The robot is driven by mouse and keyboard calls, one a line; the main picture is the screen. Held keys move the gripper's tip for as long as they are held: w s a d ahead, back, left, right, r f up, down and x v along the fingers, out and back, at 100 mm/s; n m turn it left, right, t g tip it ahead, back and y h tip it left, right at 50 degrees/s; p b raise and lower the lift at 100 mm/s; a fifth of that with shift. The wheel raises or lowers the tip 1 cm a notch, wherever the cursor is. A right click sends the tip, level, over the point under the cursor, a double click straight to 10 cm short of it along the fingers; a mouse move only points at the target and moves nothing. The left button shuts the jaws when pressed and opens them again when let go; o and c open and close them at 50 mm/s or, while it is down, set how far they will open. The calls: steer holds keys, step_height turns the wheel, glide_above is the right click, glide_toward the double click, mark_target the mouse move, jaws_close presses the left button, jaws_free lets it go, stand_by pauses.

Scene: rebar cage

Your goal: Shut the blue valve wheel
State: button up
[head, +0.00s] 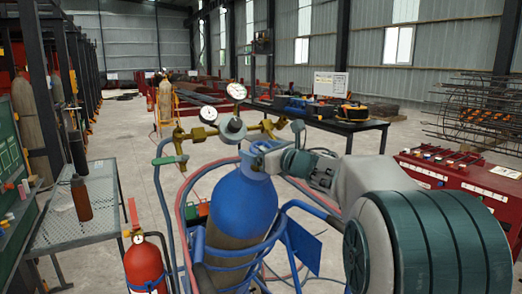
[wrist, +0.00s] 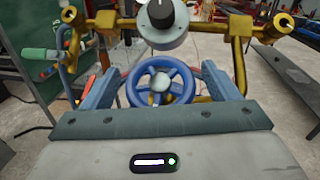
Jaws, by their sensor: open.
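The blue valve wheel (wrist: 160,85) shows in the wrist view as a spoked ring with a pale hub, just in front of my palm. My gripper (wrist: 160,74) is open, with one blue-grey finger on each side of the wheel; small gaps seem to show between rim and fingers. In the head view my gripper (head: 266,156) is at the top of a blue gas cylinder (head: 243,205). My gripper mostly hides the wheel there, and I cannot tell whether any of its rim shows.
A red fire extinguisher (head: 145,264) and a mesh table (head: 92,212) are to the left. A red bench (head: 460,185) is at the right.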

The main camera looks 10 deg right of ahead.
steer(key=c, duration=1)
steer(key=shift+o, duration=0.2)
